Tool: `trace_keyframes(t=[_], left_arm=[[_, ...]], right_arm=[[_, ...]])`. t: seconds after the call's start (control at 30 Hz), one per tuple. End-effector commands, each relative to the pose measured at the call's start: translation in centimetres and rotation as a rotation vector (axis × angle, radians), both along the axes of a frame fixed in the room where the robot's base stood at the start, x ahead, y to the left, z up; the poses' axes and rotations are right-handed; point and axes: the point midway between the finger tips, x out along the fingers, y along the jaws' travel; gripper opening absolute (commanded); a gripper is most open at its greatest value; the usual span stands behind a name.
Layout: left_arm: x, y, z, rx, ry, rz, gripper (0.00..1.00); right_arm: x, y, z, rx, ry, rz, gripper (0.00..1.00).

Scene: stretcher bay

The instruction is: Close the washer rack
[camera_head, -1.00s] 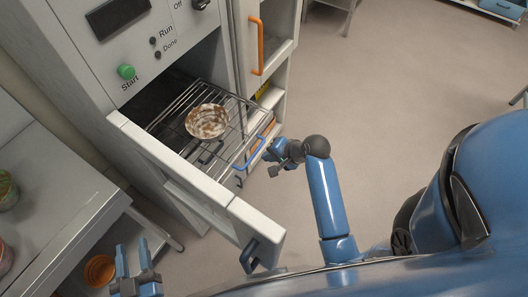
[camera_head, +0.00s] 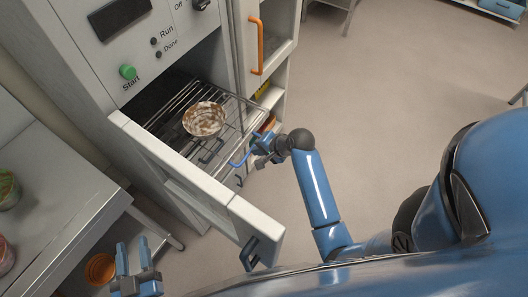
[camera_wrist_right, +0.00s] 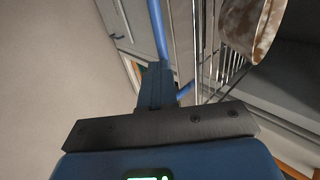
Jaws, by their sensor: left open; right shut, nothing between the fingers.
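The washer rack (camera_head: 165,125) is a wire grid partly out of the washer's opening, with a blue handle (camera_head: 242,157) at its outer end. A brown-stained, pale bowl (camera_head: 204,120) sits on it; it also shows at the upper right of the right wrist view (camera_wrist_right: 245,25). My right gripper (camera_head: 262,146) is shut and empty, right at the rack's handle end. In the right wrist view its fingers (camera_wrist_right: 156,88) are together against or just beside the blue handle (camera_wrist_right: 159,30); contact is unclear. My left gripper (camera_head: 132,262) is open and empty at the lower left.
The washer door (camera_head: 190,175) stands open left of the rack, with a dark handle (camera_head: 250,252) at its near end. A cabinet with an orange handle (camera_head: 256,45) stands to the right. A grey table (camera_head: 60,195) is at the left.

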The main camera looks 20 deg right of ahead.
Motion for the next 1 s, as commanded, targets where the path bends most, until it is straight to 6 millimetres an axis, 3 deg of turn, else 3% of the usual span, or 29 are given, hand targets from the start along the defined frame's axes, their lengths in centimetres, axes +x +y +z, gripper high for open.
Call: trace_keyframes(t=[0.37,0.7,1.0], left_arm=[[0.0,0.0,-0.4,0.0,0.0,0.0,0.43],[0.0,0.0,-3.2,0.0,0.0,0.0,0.43],[0.0,0.0,-5.4,0.0,0.0,0.0,0.43]], right_arm=[[7.3,5.9,0.0,0.002,-0.003,0.006,0.0],[14.3,11.3,-0.3,0.001,-0.001,0.004,0.0],[18.3,14.3,-0.2,0.002,-0.001,0.001,0.0]])
